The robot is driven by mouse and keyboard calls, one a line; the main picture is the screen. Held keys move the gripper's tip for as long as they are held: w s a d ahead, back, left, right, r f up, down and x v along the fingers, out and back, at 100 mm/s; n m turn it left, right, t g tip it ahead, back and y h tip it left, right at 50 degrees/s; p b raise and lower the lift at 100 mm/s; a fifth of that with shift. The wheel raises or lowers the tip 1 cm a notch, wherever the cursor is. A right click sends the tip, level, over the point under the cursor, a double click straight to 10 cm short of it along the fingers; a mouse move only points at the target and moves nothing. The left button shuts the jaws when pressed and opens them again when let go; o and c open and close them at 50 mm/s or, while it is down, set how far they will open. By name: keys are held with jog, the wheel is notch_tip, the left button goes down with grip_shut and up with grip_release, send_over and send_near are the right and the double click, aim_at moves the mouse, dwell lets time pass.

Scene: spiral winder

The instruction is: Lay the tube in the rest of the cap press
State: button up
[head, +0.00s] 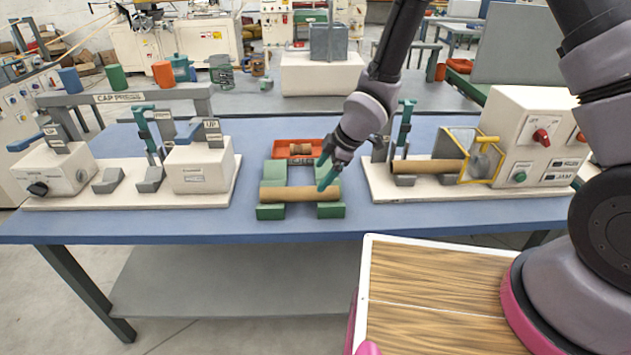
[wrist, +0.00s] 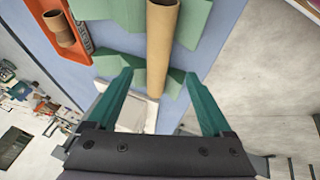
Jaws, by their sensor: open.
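A brown cardboard tube (head: 285,194) lies level across two green V-blocks (head: 272,211) at the middle of the table. The cap press (head: 215,196) stands at the left on a cream base. Its rest is two grey cradles (head: 107,181), empty, between two cream end blocks. My gripper (head: 328,176) is at the right part of the tube. In the wrist view my gripper (wrist: 159,76) is open, one teal finger on each side of the tube (wrist: 161,45). Gaps show between fingers and tube; I cannot tell their depth relative to it.
A red reject tray (head: 283,152) with a short brown piece lies behind the V-blocks. At the right, another brown tube (head: 427,166) lies in a machine (head: 522,125) with a yellow-framed guard. A teal upright clamp (head: 146,130) rises behind the press cradles. The blue tabletop's front strip is clear.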

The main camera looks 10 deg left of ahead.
jog(key=shift+s+d+r, duration=0.15)
jog(key=shift+d+r, duration=0.05)
jog(key=shift+r, duration=0.2)
